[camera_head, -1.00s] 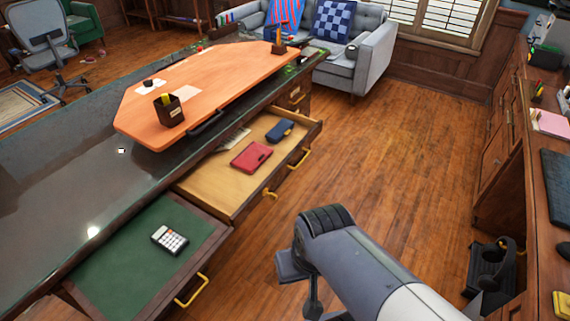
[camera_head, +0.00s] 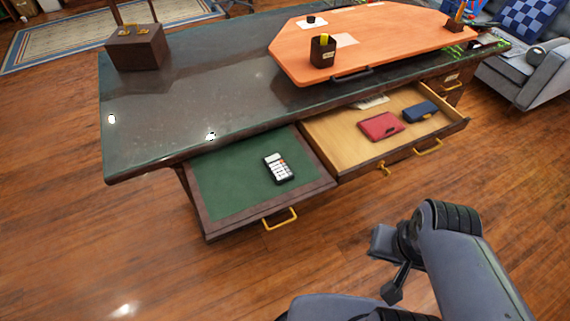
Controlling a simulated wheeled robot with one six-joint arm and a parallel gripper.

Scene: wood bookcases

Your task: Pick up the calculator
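The calculator (camera_head: 279,169) is white and dark with one orange-red key. It lies face up on the green-lined surface of the pulled-out left drawer or tray (camera_head: 225,187) of the desk. Nothing covers it. My gripper (camera_head: 386,267) is at the lower right, in front of the desk. Its two dark fingers appear apart, with nothing seen between them. It is well to the right of the calculator and does not touch it or the drawer.
An open wooden drawer (camera_head: 345,153) to the right holds a red case (camera_head: 381,126) and a blue case (camera_head: 421,111). Yellow handles stick out in front. The desk top (camera_head: 190,100) overhangs behind the calculator. The wood floor (camera_head: 120,240) at front left is clear.

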